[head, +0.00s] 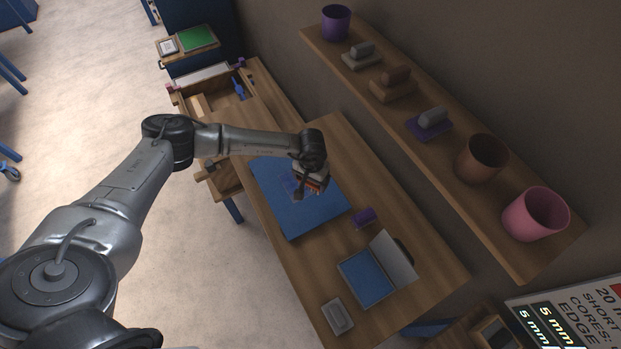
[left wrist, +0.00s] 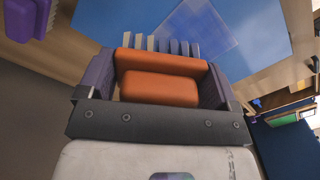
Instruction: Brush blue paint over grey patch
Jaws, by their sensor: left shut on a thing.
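My left gripper (head: 313,183) is over the right part of a flat blue board (head: 275,212) on the wooden table. It is shut on an orange brush (left wrist: 160,90), gripped from both sides by the fingers. The brush's pale bristles (left wrist: 165,45) point toward the board; I cannot tell whether they touch it. A grey-blue square patch (left wrist: 200,35) shows on the board beyond the bristles, and in the head view (head: 289,186) beside the gripper. An open case with a blue inside (head: 367,276) and a raised grey lid (head: 396,257) stands nearer on the table. My right gripper is out of view.
A small grey block (head: 338,316) lies near the table's front edge. A wall shelf (head: 440,160) at the right carries cups and blocks. An open wooden box (head: 215,90) stands at the far end.

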